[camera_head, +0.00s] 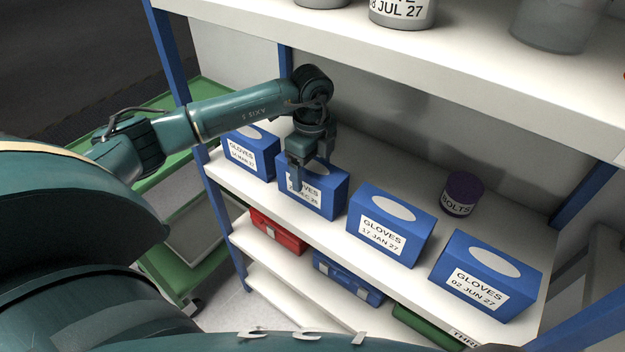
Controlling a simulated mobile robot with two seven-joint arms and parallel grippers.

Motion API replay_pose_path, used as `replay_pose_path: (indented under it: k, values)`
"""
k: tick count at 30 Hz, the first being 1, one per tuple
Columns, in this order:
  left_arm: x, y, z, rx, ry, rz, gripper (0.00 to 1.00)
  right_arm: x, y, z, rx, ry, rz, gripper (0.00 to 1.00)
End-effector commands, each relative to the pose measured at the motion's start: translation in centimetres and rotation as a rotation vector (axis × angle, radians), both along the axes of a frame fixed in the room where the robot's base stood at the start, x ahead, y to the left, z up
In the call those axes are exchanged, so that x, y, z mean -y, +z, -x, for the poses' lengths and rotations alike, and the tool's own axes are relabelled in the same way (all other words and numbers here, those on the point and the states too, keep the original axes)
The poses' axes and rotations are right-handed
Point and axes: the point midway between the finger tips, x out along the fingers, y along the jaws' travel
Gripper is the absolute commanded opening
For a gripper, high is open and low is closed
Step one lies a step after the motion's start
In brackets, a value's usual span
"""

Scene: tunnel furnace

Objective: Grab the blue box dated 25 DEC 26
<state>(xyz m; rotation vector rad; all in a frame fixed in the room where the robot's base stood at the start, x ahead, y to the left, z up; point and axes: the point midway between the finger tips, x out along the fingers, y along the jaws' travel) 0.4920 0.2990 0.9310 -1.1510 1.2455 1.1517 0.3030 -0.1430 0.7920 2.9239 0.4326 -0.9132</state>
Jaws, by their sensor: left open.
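Several blue glove boxes stand in a row on the white middle shelf. The second from the left (329,196) has a white label partly hidden by my left gripper; its date seems to end in "26", the rest is hard to read. My left gripper (302,178) is open over the front left of this box, with its fingers pointing down; whether it touches cannot be told. The leftmost box (262,152) has a label too small to read surely. The others read "17 JAN 27" (408,226) and "02 JUN 27" (500,268). My right gripper is out of view.
A dark jar marked "BOLTS" (461,195) stands behind the boxes. The upper shelf (470,60) with containers overhangs the row. A red case (279,232) and a blue case (347,279) lie on the shelf below. A green cart (180,262) stands at left beside the blue rack post.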

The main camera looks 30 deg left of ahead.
Motion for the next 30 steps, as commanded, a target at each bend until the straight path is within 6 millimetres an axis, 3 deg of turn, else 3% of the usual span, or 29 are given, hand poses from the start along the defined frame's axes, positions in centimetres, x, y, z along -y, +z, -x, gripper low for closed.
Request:
replay_pose_path:
  k: [9,18,30]
  values:
    - [-0.4,-4.2,-0.5,-0.002,0.001,0.001,0.8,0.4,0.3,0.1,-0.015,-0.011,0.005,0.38]
    - [-0.4,-4.7,-0.5,0.0,0.0,0.0,0.79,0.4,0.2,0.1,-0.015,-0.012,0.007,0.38]
    - [-0.4,-4.7,-0.5,0.0,0.0,0.0,0.46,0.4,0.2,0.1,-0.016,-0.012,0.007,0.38]
